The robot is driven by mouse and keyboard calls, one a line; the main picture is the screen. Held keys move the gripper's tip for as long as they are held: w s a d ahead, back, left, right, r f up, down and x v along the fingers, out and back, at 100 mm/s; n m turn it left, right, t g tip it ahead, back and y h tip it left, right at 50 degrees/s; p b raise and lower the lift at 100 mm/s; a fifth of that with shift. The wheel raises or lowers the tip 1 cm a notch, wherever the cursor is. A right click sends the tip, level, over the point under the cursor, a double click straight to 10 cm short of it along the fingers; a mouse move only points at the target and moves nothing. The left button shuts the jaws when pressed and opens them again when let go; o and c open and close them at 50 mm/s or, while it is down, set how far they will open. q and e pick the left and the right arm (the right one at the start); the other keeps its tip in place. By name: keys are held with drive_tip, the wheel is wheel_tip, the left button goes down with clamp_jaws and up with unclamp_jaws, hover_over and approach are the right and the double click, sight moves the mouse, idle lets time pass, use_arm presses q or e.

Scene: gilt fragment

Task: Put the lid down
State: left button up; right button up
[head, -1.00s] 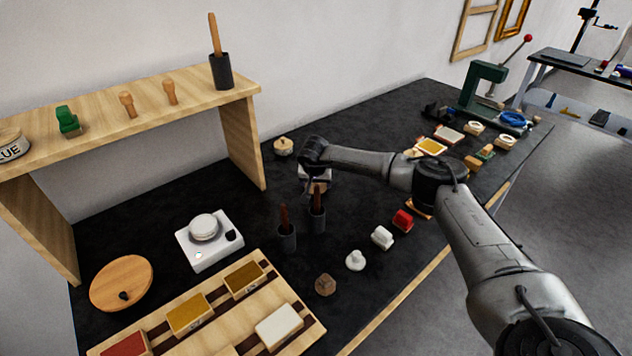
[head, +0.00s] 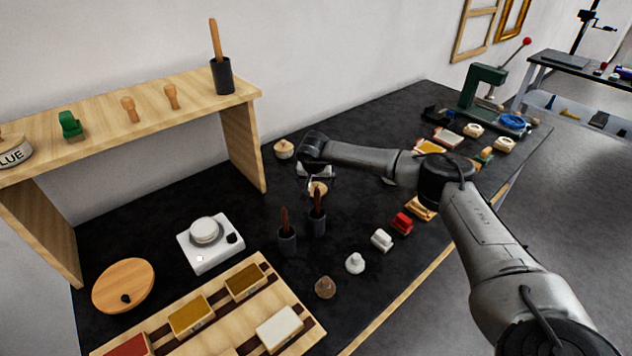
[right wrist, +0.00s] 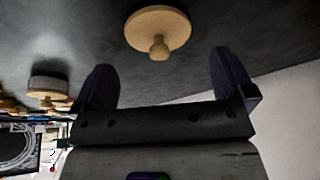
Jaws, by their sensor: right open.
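A pale wooden round lid (head: 317,188) with a small knob lies flat on the dark bench, behind the two dark pots. The right wrist view shows the lid (right wrist: 157,28) with its knob toward the hand. My right gripper (head: 317,172) is just above it in the head view, partly hidden by its own wrist. In the right wrist view its two fingers (right wrist: 160,82) are spread wide with nothing between them, clear of the lid. My left gripper is in neither view.
Two dark pots with brown handles (head: 287,238) stand in front of the lid. A lidded pale pot (head: 284,149) is behind, near the wooden shelf (head: 242,140). A white scale (head: 210,243) and a wooden tray (head: 225,310) are at front left. A pale round container (right wrist: 48,88) shows in the right wrist view.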

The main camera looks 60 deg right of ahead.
drive_tip(key=p+v, duration=0.1)
drive_tip(key=v, duration=0.7)
drive_tip(key=shift+r+p, duration=0.3)
drive_tip(key=shift+p, duration=0.05)
drive_tip(key=shift+a, duration=0.1)
